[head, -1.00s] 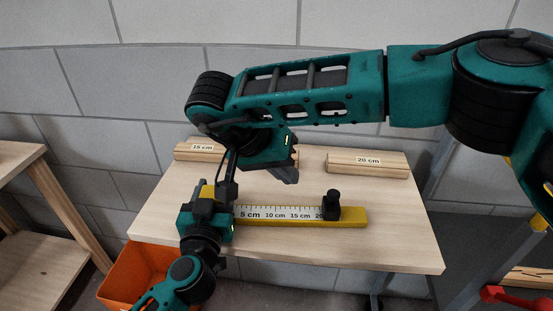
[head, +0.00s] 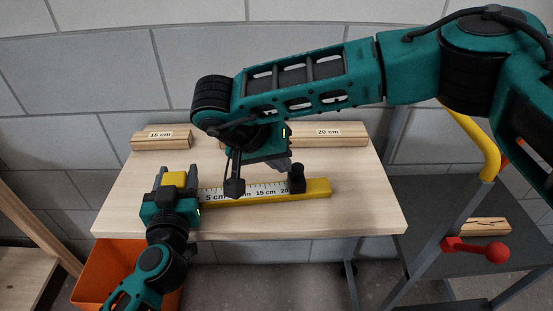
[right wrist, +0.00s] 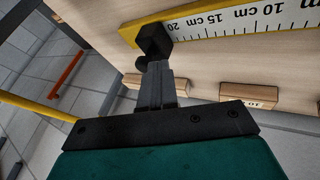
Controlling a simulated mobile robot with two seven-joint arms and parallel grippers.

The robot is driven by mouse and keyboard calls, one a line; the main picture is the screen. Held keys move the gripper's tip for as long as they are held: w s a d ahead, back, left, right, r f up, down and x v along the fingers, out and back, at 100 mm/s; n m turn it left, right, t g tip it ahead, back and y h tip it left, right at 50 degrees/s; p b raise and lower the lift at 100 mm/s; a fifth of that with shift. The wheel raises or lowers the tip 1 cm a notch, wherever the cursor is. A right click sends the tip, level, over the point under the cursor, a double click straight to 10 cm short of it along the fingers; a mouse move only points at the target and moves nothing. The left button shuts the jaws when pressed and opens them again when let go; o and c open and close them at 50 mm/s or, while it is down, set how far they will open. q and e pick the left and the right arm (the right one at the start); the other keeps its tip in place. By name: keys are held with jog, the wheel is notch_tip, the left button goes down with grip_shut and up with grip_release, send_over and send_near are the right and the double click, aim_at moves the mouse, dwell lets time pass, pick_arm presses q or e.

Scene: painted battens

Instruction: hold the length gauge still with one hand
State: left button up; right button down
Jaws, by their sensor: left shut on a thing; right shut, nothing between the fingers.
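The length gauge (head: 318,190) is a yellow bar with a white centimetre scale, lying on the wooden table. Its black stop (head: 297,179) stands near the 20 cm mark; the stop also shows in the right wrist view (right wrist: 153,42). My left gripper (head: 174,181) is shut on the gauge's left end, a yellow part showing between its jaws. My right gripper (head: 287,168) is shut and empty, its fingertips right by the stop. In the right wrist view the closed fingers (right wrist: 157,70) point at the stop; I cannot tell whether they touch it.
Battens lie along the table's back: one marked 15 cm (head: 160,138), one marked 20 cm (head: 328,134), and another (head: 222,142) mostly hidden by my right arm. An orange bin (head: 105,272) is below left. A grey cart (head: 430,195) at right carries a batten (head: 483,227) and a red-knobbed thing (head: 492,251).

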jog(key=shift+d+f, duration=0.1)
jog(key=shift+d, duration=0.4)
jog(key=shift+a, duration=0.15)
